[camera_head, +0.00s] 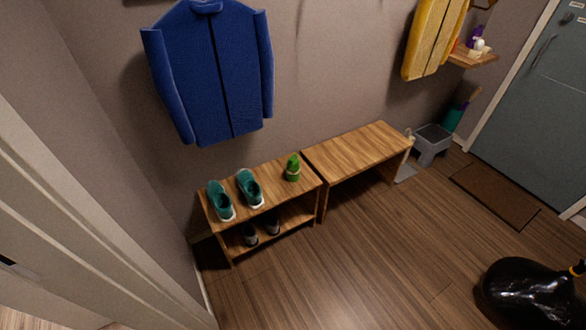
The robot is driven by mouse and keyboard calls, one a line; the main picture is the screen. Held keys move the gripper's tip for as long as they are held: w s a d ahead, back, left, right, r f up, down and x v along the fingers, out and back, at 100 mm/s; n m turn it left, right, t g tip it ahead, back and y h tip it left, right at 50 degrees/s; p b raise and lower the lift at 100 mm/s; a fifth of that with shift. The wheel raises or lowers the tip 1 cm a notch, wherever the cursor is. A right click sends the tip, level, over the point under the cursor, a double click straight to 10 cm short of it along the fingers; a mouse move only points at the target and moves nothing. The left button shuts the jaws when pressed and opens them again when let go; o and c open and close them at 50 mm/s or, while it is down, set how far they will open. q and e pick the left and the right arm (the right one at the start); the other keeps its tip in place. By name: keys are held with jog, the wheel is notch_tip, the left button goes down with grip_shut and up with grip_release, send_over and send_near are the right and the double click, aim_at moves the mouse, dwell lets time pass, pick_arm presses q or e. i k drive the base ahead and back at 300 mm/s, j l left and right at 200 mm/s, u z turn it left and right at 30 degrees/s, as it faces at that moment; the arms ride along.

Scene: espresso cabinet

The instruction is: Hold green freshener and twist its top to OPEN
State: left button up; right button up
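The green freshener (292,169) stands upright on the top board of the wooden shoe bench (278,197), near its right end. It has a dark green top and a pale band around its middle. I cannot tell from here whether its top is open or closed. Neither of my grippers is in view, and nothing touches the freshener.
Teal shoes (250,188) stand left of the freshener, with darker shoes on the lower shelf. A second wooden bench (356,150) adjoins on the right. A black bag (526,290) lies at lower right. The wooden floor (340,255) before the benches is clear.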

aim_at(293, 163)
jog(key=i+l+u, duration=0.3)
jog(key=l, duration=0.45)
jog(key=l+u, duration=0.35)
jog(key=l, duration=0.4)
jog(key=i+l+u, duration=0.1)
jog(key=l+u, duration=0.2)
jog(key=l, duration=0.5)
